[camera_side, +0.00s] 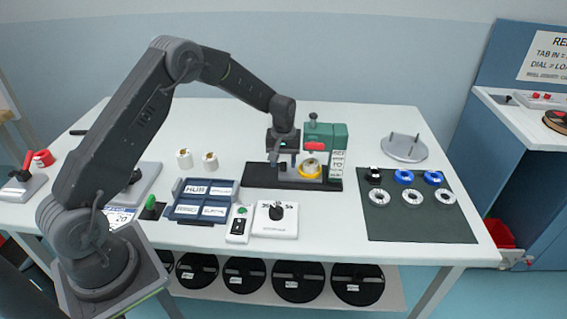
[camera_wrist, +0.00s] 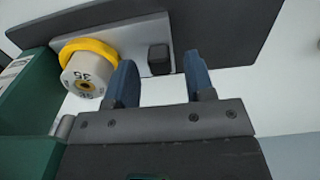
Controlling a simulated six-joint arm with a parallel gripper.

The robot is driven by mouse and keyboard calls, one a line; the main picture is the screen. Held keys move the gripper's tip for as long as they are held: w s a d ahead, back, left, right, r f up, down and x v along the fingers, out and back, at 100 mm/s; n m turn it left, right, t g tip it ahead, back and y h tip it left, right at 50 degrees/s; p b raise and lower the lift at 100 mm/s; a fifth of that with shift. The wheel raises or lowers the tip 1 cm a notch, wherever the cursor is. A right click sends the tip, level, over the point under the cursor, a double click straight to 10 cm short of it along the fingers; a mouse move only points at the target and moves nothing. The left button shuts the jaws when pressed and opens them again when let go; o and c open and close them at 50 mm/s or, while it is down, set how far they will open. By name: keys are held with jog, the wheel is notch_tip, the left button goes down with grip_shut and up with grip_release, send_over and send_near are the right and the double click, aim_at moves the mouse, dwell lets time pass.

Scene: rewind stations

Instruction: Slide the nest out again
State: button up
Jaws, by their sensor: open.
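The nest is a yellow ring (camera_wrist: 88,48) on a light grey slide plate (camera_wrist: 130,34), with a cream hub (camera_wrist: 82,78) marked 35 seated in it. In the side view the nest (camera_side: 311,175) is at the front of the green press (camera_side: 325,135), near the press's red part. A black knob (camera_wrist: 158,57) stands on the plate beside the nest. My gripper (camera_side: 282,160) is open and low over the black base, left of the nest. In the wrist view its blue fingers (camera_wrist: 160,68) are apart, with the knob appearing between their tips; contact cannot be told.
The black base (camera_side: 262,177) carries the press. Two cream hubs (camera_side: 197,160) stand to the left. A blue tray (camera_side: 203,198) and a white dial box (camera_side: 275,218) are in front. A dark mat (camera_side: 415,205) with several rings lies right, near a grey pronged disc (camera_side: 404,148).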

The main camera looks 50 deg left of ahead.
jog(key=shift+f, duration=0.6)
grip_shut()
jog(key=shift+s+a, duration=0.1)
